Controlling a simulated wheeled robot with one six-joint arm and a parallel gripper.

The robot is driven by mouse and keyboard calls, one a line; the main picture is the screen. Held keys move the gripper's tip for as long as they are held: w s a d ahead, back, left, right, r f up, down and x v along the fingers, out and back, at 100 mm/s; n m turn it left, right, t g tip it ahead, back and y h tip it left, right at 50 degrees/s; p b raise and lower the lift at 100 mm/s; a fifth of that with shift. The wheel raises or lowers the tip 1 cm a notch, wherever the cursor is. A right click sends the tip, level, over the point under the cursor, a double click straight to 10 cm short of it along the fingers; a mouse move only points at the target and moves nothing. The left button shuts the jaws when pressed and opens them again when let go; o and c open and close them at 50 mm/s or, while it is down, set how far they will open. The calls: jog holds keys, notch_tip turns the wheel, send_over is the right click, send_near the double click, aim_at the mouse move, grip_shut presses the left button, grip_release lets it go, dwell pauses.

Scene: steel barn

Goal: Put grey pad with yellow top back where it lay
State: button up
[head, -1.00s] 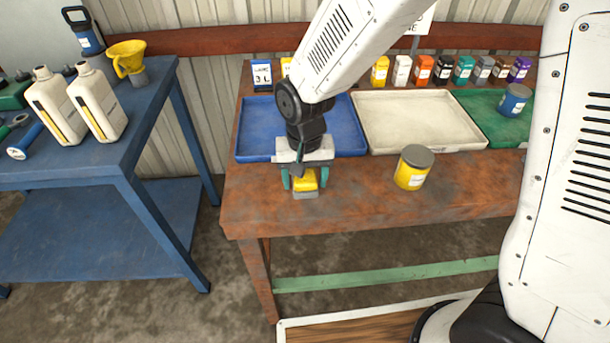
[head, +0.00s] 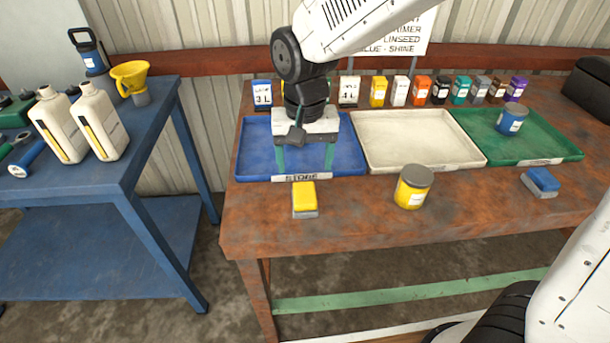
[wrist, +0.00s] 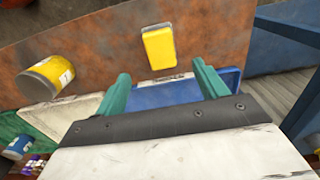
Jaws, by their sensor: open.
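The grey pad with yellow top (head: 304,199) lies on the brown bench top (head: 258,212), in front of the blue tray labelled STORE (head: 253,155). The pad also shows in the wrist view (wrist: 159,46), beyond my fingertips and apart from them. My gripper (head: 305,168) is open and empty above the front part of the blue tray, behind the pad. Its two teal fingers are spread in the wrist view (wrist: 160,82).
A yellow can (head: 412,187) stands right of the pad. A grey pad with blue top (head: 541,182) lies farther right. Behind are a white tray (head: 420,160) and a green tray (head: 550,150) holding a blue can (head: 512,118). Small bottles line the back.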

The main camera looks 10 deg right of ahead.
jog(key=shift+d+r, duration=0.1)
jog(key=shift+r, duration=0.55)
jog(key=s+d+r, duration=0.4)
jog(key=d, duration=0.3)
jog(key=s+d+r, duration=0.4)
jog(key=d, duration=0.3)
jog(key=s+d+t, duration=0.1)
jog(key=s+d, duration=0.5)
jog(key=s, duration=0.5)
jog(key=shift+s+d+r, duration=0.15)
jog(key=shift+s+d, duration=0.05)
jog(key=shift+d, duration=0.1)
